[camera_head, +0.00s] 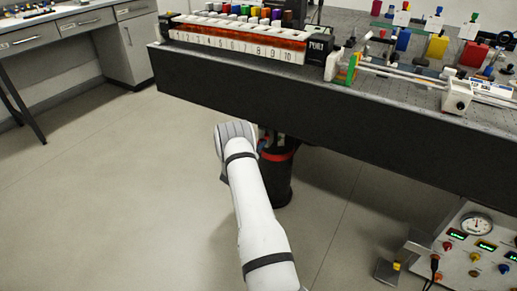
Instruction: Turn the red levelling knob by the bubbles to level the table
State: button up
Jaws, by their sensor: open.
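The optical table (330,125) is a thick dark slab with a grey top, seen from its front edge. Under it stands a black round leg (275,185) with a red ring (280,155) around its upper part, which looks like the red levelling knob. My white arm reaches up from the bottom of the view to this leg. My gripper (268,141) is open at the leg's top left, close to the red ring. It is small and partly hidden by my wrist and the table edge, so I cannot tell whether it touches the ring. I cannot make out the levelling bubbles.
A numbered rack (235,42) with coloured blocks stands on the table's left end. Optics and coloured holders fill the right side of the table. A control panel (480,250) with a gauge and knobs is at lower right. The floor (110,200) on the left is clear.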

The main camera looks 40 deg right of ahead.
jog(key=shift+d, duration=0.15)
jog(key=shift+c, duration=0.3)
jog(key=c, duration=0.9)
jog(key=m+b, duration=0.8)
jog(key=m, duration=0.3)
jog(key=shift+w+m+b, duration=0.1)
jog(key=shift+m+b, duration=0.2)
jog(key=shift+r, duration=0.1)
